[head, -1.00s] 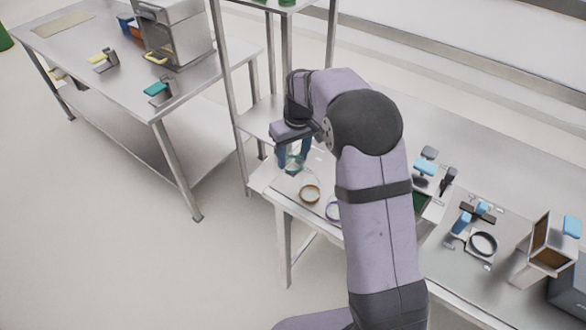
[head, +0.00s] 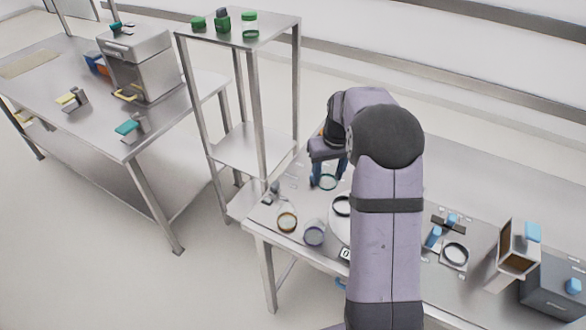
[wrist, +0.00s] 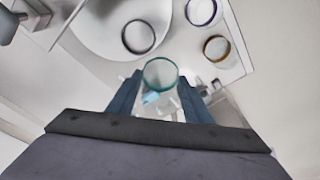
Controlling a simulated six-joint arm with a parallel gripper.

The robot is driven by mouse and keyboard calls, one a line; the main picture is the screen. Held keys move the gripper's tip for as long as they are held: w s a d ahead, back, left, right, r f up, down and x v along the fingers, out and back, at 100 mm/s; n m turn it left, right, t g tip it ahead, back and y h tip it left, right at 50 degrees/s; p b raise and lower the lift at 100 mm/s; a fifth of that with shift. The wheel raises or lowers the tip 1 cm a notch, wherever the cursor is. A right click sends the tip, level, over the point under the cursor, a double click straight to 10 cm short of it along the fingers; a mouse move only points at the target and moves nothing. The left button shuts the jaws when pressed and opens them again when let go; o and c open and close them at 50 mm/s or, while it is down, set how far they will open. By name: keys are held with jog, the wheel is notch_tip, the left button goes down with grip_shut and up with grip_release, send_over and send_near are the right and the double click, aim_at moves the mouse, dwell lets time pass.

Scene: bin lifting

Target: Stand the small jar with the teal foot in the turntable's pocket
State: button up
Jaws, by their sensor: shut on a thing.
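The small clear jar with the teal foot (head: 327,183) is between the blue fingers of my gripper (head: 329,173), which is shut on it. In the wrist view the jar's teal ring (wrist: 160,73) shows between the fingertips. The white turntable (head: 338,229) is partly hidden behind my arm in the head view. Its dark-rimmed round pocket (head: 342,205) is right of and nearer than the jar. In the wrist view the pocket (wrist: 138,37) is up and left of the jar, on the turntable's pale disc (wrist: 95,38). The jar is apart from the pocket.
A jar with an amber foot (head: 287,222) and one with a purple-blue foot (head: 314,234) stand near the table's front left corner. A fixture with a dark ring (head: 455,253) and a tilted box (head: 515,250) are at the right. A tall shelf (head: 240,32) rises at the left.

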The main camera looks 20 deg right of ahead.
jog(key=s+d+f+n+y+p, duration=0.1)
jog(key=d+n, duration=0.4)
jog(key=n, duration=0.5)
jog(key=shift+s+d+f+g, duration=0.15)
jog(key=shift+s+f+g, duration=0.15)
jog(key=shift+s+f, duration=0.5)
jog(key=shift+s, duration=0.15)
jog(key=shift+f+b, duration=1.4)
jog(key=shift+f, duration=0.85)
jog(key=shift+f+b, duration=0.55)
jog(key=shift+f, duration=0.2)
